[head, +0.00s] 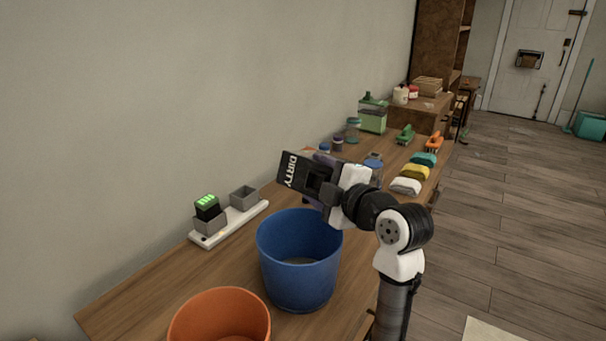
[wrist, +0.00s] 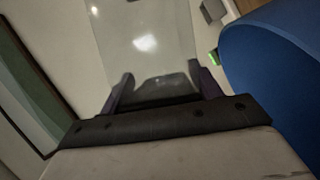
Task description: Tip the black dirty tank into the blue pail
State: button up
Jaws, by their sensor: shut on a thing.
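The black tank (head: 296,171) with a white "DIRTY" label is in my gripper (head: 325,178). In the head view it is tilted, with the label end toward the upper left, and appears above the far rim of the blue pail (head: 300,265). My gripper is shut on the tank. In the wrist view the tank's glossy greyish wall (wrist: 145,40) lies between the fingers, and the pail's blue side (wrist: 270,75) is at the right. No liquid stream shows. The tank's contents are hidden, and I cannot tell whether its mouth is over the pail.
An orange bucket (head: 220,320) stands in front of the blue pail. A white charging base (head: 230,222) with a green-lit block (head: 207,207) is at the left by the wall. Folded cloths (head: 414,172), jars (head: 338,143) and a green container (head: 373,115) stand farther back.

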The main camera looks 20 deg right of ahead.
jog(key=r+p, duration=0.1)
jog(key=p, duration=0.2)
jog(key=shift+s+r+m, duration=0.1)
jog(key=shift+r+m, duration=0.25)
jog(key=shift+m, duration=0.05)
jog(key=r+m+p, duration=0.1)
jog(key=p, duration=0.3)
jog(key=r+m+g+p, duration=0.1)
jog(key=p, duration=0.3)
jog(key=r+m+g+p, duration=0.1)
jog(key=p, duration=0.4)
jog(key=shift+s+a+r+m+y, duration=0.2)
jog(key=shift+a+r+m+y, duration=0.1)
jog(key=shift+a+r+y, duration=0.1)
jog(key=r+m+p, duration=0.1)
jog(key=p, duration=0.1)
jog(key=g+p, duration=0.1)
jog(key=p, duration=0.1)
jog(key=shift+s+a+r+m+y+p, duration=0.2)
jog(key=shift+r+m+y+p, duration=0.1)
jog(key=shift+r+m+p, duration=0.1)
jog(key=shift+a+r+p, duration=0.1)
jog(key=shift+p, duration=0.3)
jog(key=r+m, duration=0.1)
jog(key=r+m+g+y, duration=0.1)
jog(key=s+a+r+m+g, duration=0.1)
jog(key=m, duration=0.1)
jog(key=shift+y, duration=0.4)
jog(key=shift+w+b, duration=0.1)
jog(key=shift+b, duration=0.2)
